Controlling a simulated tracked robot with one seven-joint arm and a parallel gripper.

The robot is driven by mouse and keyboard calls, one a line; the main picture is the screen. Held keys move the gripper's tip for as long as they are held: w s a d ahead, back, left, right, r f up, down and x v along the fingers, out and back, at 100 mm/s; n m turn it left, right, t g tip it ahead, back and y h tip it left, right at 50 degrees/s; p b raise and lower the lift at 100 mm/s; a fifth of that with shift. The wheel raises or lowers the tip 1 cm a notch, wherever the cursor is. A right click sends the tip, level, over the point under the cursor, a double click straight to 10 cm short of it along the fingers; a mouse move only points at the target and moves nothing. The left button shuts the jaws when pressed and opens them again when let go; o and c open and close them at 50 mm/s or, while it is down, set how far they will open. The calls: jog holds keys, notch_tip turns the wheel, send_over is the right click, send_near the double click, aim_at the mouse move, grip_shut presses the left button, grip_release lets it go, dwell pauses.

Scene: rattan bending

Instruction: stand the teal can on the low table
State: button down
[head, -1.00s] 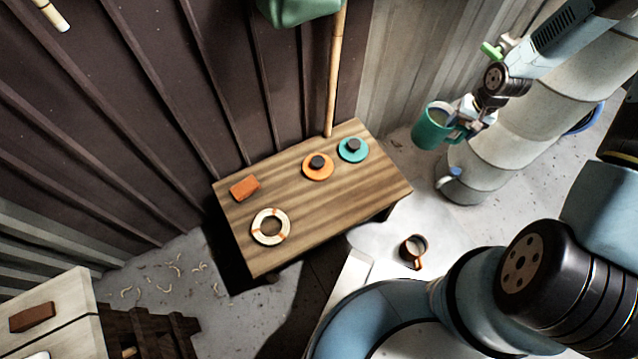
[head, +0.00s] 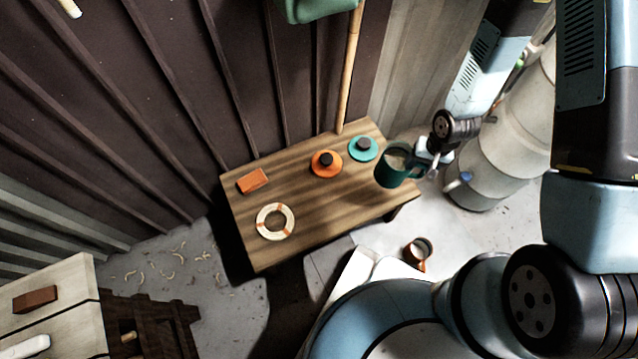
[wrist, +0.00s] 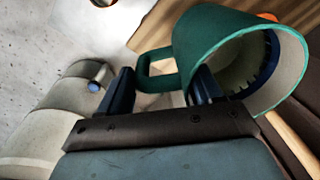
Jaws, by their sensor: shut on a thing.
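The teal can (head: 388,178) is a dark teal cup-like vessel with a pale inside and a side handle. In the head view it is over the right end of the low wooden table (head: 300,215); I cannot tell whether its base touches the top. My gripper (head: 424,165) is at the can's right side, shut on its handle. In the wrist view, my gripper's dark fingers (wrist: 160,92) are on either side of the handle of the teal can (wrist: 205,45), whose open mouth faces right.
On the table are a teal lid (head: 363,154), an orange lid (head: 326,170), an orange block (head: 252,181) and a cream ring (head: 262,228). A bamboo pole (head: 348,80) stands behind. An orange-brown cup (head: 414,262) is below right.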

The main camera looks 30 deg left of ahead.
jog(key=s+f+n, duration=0.1)
jog(key=s+n, duration=0.1)
jog(key=s, duration=1)
jog(key=shift+s+d+f+n+h, duration=0.3)
jog(key=shift+s+f+n, duration=0.05)
jog(key=shift+f+n, duration=0.05)
jog(key=shift+w, duration=0.1)
